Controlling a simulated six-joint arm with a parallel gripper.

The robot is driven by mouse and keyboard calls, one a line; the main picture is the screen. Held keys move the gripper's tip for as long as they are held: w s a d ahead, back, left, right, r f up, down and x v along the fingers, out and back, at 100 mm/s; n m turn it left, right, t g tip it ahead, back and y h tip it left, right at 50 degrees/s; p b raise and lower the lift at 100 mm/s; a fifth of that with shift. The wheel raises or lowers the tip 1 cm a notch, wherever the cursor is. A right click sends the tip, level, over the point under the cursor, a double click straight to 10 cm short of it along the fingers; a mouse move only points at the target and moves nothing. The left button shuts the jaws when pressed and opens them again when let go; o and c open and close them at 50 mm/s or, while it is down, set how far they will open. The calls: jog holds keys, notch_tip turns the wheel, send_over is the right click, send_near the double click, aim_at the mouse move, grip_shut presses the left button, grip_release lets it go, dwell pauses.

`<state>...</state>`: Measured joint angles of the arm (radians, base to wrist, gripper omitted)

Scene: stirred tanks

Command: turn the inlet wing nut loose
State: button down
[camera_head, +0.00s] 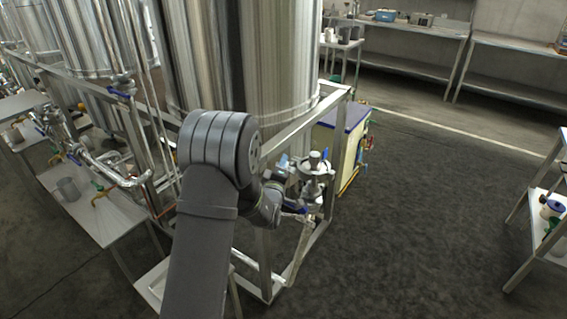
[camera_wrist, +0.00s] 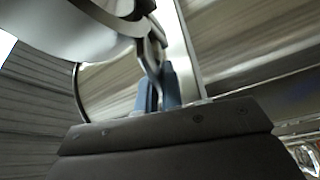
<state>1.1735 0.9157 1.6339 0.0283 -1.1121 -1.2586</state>
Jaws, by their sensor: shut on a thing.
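In the wrist view, my gripper (camera_wrist: 158,82) has its two blue fingers closed around a thin metal piece, the inlet wing nut (camera_wrist: 151,57). The wing nut sits at a dark-edged clamp beside a large, round silver fitting (camera_wrist: 75,22) at the upper left. The fingers hide the nut's lower part, so its thread cannot be seen. In the head view, the inlet fittings (camera_head: 316,175) stand at the front corner of the big steel tank (camera_head: 245,60).
A steel frame (camera_head: 263,262) surrounds the tank's base close to my arm. A yellow-sided box with a blue top (camera_head: 345,118) stands behind the fittings. Pipes and valves (camera_head: 115,175) crowd the left. The floor (camera_head: 430,210) to the right is clear up to a shelf.

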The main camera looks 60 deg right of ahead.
jog(key=shift+f+n+y, duration=0.2)
jog(key=shift+n+y, duration=0.2)
jog(key=shift+n, duration=0.55)
jog(key=shift+f+n+y, duration=0.2)
jog(key=shift+n+y, duration=0.2)
jog(key=shift+n, duration=0.55)
jog(key=c, duration=1.9)
grip_release()
jog(key=v, duration=1.7)
jog(key=shift+a, duration=0.2)
jog(key=shift+d, duration=0.1)
